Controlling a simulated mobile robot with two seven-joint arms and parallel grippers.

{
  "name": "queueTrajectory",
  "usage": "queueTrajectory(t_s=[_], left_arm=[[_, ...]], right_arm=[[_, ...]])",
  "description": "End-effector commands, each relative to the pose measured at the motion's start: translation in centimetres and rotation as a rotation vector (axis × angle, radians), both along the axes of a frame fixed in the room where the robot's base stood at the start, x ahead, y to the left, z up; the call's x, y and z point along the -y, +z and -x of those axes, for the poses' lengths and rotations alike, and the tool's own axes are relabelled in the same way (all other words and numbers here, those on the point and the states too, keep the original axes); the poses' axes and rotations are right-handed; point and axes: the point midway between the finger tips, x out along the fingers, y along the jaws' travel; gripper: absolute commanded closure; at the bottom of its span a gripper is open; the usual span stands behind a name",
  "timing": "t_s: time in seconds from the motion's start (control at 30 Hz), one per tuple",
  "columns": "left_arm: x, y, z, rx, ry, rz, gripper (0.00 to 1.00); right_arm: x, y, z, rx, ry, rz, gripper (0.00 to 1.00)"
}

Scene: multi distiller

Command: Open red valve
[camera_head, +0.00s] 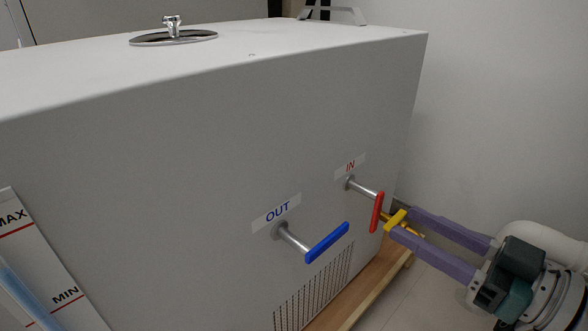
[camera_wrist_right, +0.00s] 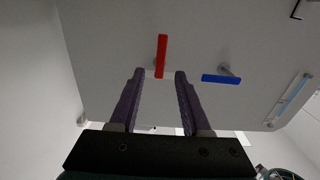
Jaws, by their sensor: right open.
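The red valve handle (camera_head: 377,212) is on a metal stem under the red IN label (camera_head: 350,166), on the grey box's front near its right edge. It hangs roughly upright in the head view. My right gripper (camera_head: 402,222) comes in from the right with purple fingers open, its tips just right of the handle. In the right wrist view the red handle (camera_wrist_right: 162,56) lies ahead, lined up with the gap between the fingertips (camera_wrist_right: 160,74). Nothing is clearly held; contact cannot be told. My left gripper is not in view.
A blue handle (camera_head: 327,243) under the OUT label sticks out to the left of the red one. A small yellow part (camera_head: 397,217) shows by my right fingertips. Below are a vent grille (camera_head: 315,290) and wooden base (camera_head: 365,290). Floor is free at right.

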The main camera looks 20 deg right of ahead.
Motion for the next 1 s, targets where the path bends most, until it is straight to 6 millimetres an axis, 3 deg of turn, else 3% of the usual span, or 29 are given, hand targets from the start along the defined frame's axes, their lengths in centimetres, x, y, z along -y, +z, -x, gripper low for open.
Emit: queueTrajectory(t_s=[0.1,0.3,0.7,1.0], left_arm=[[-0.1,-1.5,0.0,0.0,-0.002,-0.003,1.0],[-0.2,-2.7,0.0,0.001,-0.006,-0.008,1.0],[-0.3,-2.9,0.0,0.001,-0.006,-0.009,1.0],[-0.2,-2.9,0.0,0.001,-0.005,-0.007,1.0]], right_arm=[[-1.0,-0.4,-2.3,0.004,0.001,-0.001,0.53],[-2.1,-0.3,-4.9,0.001,0.0,-0.002,0.53],[-2.5,-0.1,-5.8,-0.003,-0.001,0.0,0.53],[-2.4,-0.1,-5.8,-0.002,-0.001,0.0,0.86]])
